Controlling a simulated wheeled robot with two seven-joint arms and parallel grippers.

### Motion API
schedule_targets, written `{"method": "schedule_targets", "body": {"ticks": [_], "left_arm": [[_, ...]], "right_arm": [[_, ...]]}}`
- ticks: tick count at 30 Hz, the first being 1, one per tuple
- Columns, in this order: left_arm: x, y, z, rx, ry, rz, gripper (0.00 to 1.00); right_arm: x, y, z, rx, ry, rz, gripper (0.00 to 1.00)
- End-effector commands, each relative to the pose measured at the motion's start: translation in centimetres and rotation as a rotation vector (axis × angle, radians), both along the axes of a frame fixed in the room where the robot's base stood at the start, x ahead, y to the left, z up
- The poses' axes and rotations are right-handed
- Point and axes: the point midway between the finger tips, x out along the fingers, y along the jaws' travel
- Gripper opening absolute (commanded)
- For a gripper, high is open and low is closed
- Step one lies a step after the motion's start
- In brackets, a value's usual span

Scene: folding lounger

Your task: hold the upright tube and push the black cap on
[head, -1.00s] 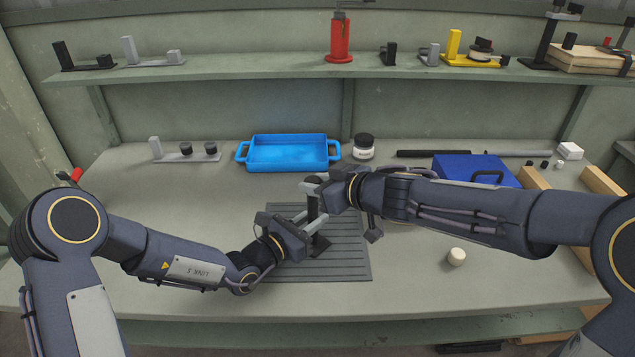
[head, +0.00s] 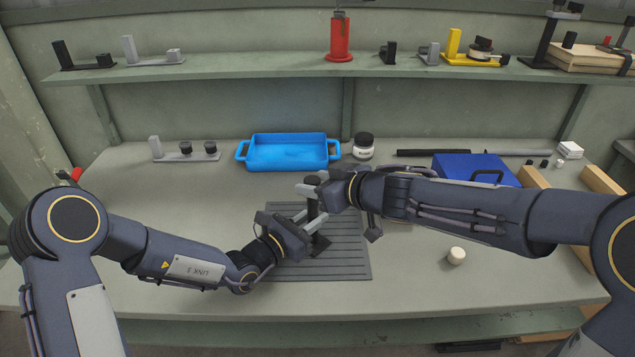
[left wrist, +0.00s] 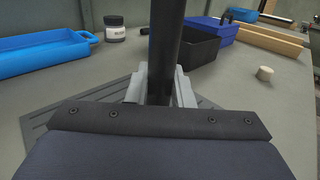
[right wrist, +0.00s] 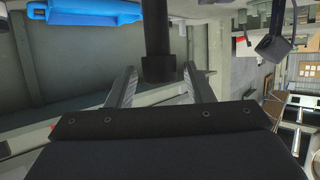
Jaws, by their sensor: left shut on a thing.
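The black upright tube (head: 313,212) stands on the ribbed grey mat and also shows in the left wrist view (left wrist: 166,45). My left gripper (head: 312,222) is shut on the tube below its top. The black cap (head: 312,180) is at the tube's upper end. In the right wrist view the cap (right wrist: 158,69) shows as a wider dark piece in line with the tube (right wrist: 157,25); how far it is pushed on I cannot tell. My right gripper (right wrist: 160,80) is open, its fingers on either side of the cap with visible gaps.
The ribbed mat (head: 350,262) lies under the tube. A blue tray (head: 290,155) and a white jar with a dark lid (head: 363,147) stand behind. A blue box (head: 465,170) is at the right. A small cream cylinder (head: 456,256) stands on the clear front right bench.

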Motion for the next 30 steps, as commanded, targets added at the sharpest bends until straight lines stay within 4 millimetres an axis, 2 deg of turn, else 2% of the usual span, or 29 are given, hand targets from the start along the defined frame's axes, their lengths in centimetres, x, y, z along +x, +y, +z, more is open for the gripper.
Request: {"method": "schedule_targets", "body": {"ticks": [1,13,24,30], "left_arm": [[-0.1,0.1,-0.8,0.009,0.016,0.0,0.0],[-0.1,0.1,-0.7,0.009,0.016,0.001,0.0],[-0.1,0.1,-0.7,0.009,0.016,0.001,0.0],[-0.1,0.1,-0.7,0.009,0.016,0.001,0.0]], "right_arm": [[0.0,0.0,0.0,0.0,0.0,0.0,0.54],[-0.5,-0.6,0.4,0.0,-0.003,-0.001,0.56],[-5.4,-5.3,3.2,0.001,-0.007,-0.002,0.56],[-7.3,-7.2,4.3,0.001,-0.005,-0.001,0.56]]}}
